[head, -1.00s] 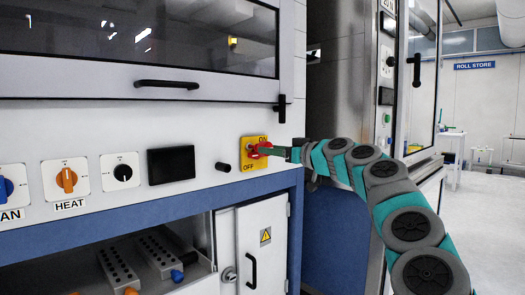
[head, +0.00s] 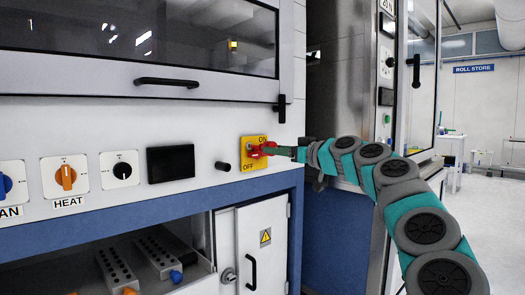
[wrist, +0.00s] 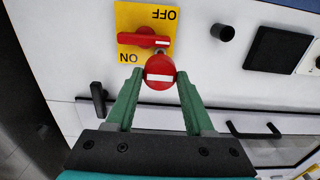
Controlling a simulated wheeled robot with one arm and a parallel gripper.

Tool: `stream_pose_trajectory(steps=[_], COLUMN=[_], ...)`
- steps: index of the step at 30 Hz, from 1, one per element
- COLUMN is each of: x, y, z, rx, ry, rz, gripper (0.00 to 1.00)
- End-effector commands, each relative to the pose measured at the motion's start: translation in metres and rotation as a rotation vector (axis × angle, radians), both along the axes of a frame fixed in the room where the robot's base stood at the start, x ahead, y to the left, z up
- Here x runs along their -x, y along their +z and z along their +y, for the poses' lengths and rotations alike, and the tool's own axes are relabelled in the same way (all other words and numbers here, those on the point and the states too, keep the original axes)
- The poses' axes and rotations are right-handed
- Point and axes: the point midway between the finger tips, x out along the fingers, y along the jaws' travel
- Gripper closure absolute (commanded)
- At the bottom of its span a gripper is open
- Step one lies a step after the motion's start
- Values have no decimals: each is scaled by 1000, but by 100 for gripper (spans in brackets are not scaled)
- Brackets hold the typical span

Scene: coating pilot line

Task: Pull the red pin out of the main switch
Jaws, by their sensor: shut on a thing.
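The main switch is a yellow plate (head: 247,162) marked ON and OFF on the white machine front, with a red handle (wrist: 143,40) across it in the wrist view. The red pin (wrist: 160,75) shows its round head with a white bar, close in front of the plate. My gripper (head: 280,150) is shut on that head, with one green finger on each side of it in the wrist view (wrist: 159,75). The head hides most of the shaft, so I cannot tell how much of it sits in the switch.
A black knob (head: 222,166) sticks out left of the switch. A dark display (head: 171,164) and the HEAT dial (head: 65,177) are farther left. A black latch (head: 282,108) is above right. A steel cabinet (head: 340,70) stands behind my arm.

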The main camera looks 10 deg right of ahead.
Motion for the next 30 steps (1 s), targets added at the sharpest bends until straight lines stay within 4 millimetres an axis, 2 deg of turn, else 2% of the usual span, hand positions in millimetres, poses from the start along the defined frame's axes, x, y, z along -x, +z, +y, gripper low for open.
stream_pose_trajectory(steps=[30], x=[37], y=[-1], z=[-26], rx=[0], ry=[1], rz=[0], gripper=[100])
